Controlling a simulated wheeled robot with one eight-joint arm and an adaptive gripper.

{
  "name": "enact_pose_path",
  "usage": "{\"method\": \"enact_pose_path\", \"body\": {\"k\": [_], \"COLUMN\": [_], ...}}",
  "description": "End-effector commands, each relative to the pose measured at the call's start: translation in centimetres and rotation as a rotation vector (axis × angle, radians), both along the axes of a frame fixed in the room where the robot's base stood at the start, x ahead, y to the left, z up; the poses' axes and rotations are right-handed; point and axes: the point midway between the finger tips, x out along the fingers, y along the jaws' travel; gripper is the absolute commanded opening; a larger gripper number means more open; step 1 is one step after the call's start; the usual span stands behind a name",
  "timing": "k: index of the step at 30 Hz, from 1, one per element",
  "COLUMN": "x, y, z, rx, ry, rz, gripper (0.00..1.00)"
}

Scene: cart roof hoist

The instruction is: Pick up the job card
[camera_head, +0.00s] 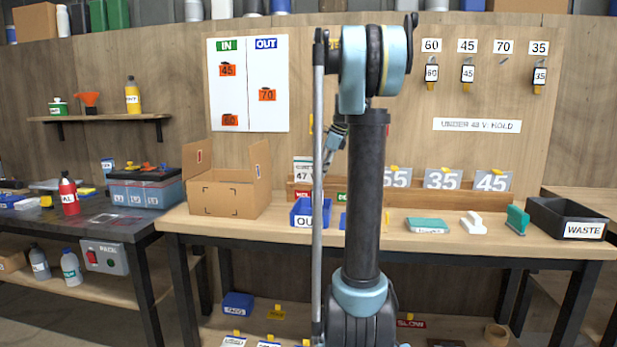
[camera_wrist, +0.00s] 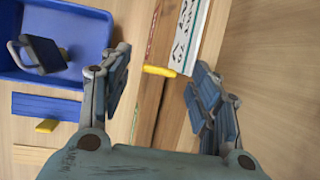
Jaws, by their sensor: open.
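A white card (camera_wrist: 190,38) with green and dark print and a yellow tab (camera_wrist: 160,71) stands in a slot of the wooden rack (camera_wrist: 150,105) in the wrist view; I take it as the job card. In the head view a white card (camera_head: 303,170) marked 47 stands in the rack, left of my arm. My gripper (camera_wrist: 160,92) is open and empty, its fingers apart on either side of the rack, with the yellow tab ahead between them. In the head view my arm hides most of the gripper.
The blue OUT tray (camera_head: 302,213) sits left of my arm; in the wrist view the tray (camera_wrist: 85,30) holds a dark tag with a loop. Grey plates (camera_head: 443,179) stand in the rack to the right. A cardboard box (camera_head: 222,197) stands left and a black WASTE bin (camera_head: 560,225) right.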

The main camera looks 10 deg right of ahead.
Motion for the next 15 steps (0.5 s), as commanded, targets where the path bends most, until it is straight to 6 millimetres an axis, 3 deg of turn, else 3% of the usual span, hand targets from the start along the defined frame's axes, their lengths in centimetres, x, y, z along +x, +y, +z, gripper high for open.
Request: {"method": "enact_pose_path", "body": {"k": [4, 12, 15], "x": [0.36, 0.42, 0.41], "y": [0.47, 0.53, 0.53], "z": [-1.25, -1.47, -1.46], "rx": [0.000, 0.000, 0.000], "ry": [0.000, 0.000, 0.000], "rz": [0.000, 0.000, 0.000], "gripper": [0.57, 0.57, 0.36]}}
